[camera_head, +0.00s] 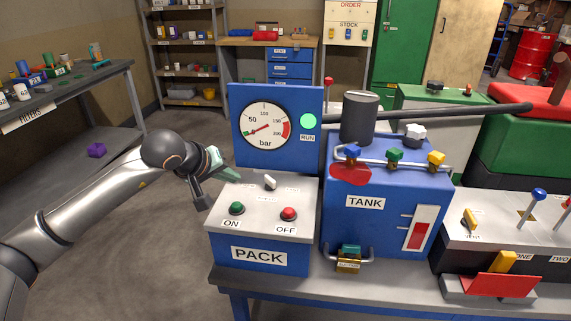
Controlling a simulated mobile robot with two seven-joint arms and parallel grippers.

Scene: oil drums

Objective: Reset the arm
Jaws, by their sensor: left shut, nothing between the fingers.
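My left arm comes in from the left, and its gripper (229,174) is at the left edge of the grey-topped blue PACK box (305,230). The gripper is shut and empty, close to the top panel; I cannot tell whether it touches. The panel has a white switch (270,182), a green ON button (236,208) and a red OFF button (289,213). Behind it stands a blue bar gauge (240,152) with its needle near the low end. The RUN lamp (308,122) glows green. My right gripper is not in view.
A lever panel (510,237) is at far right. A dark filter table (100,86) is at left. Open floor (150,290) lies left of the bench.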

